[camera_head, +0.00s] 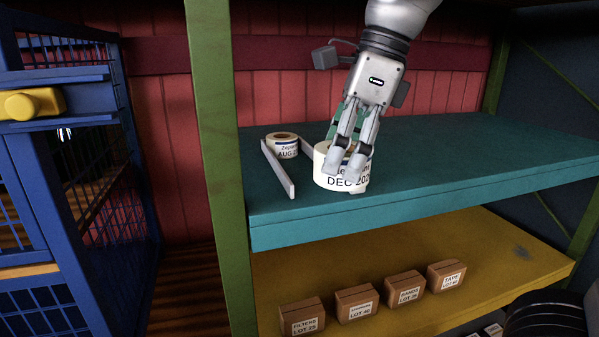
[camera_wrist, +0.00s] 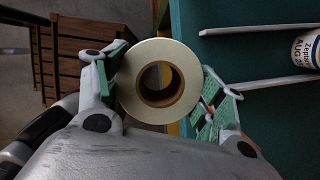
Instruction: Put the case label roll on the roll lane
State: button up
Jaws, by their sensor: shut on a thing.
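A white label roll (camera_head: 327,178) with a brown core and print reading "DEC 202" is held in my gripper (camera_head: 345,172). In the wrist view the roll (camera_wrist: 130,95) sits between the two green-padded fingers (camera_wrist: 158,88), its round end facing the camera. In the head view it is near the front edge of the teal shelf (camera_head: 450,150), right of the lane's left grey rail (camera_head: 279,170). A second roll marked "AUG" (camera_head: 288,153) stands at the back of the lane. The right rail is mostly hidden behind the held roll.
A green post (camera_head: 215,140) stands left of the lane, with a blue cage (camera_head: 90,180) beyond it. The teal shelf is clear to the right. On the yellow shelf (camera_head: 430,260) below stand several brown boxes (camera_head: 356,303).

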jog(key=w+a, duration=0.1)
jog(key=w, duration=0.3)
jog(key=w+a+f, duration=0.1)
jog(key=w, duration=0.4)
jog(key=w+a, duration=0.1)
jog(key=w, duration=0.3)
jog(key=shift+w+a+f, duration=0.25)
jog(key=shift+a+f, duration=0.15)
jog(key=shift+f, duration=2.65)
jog(key=o, duration=1.1)
jog(key=shift+f, duration=0.15)
jog(key=v, duration=0.7)
jog(key=shift+d+r, duration=0.1)
jog(key=shift+r, duration=0.3)
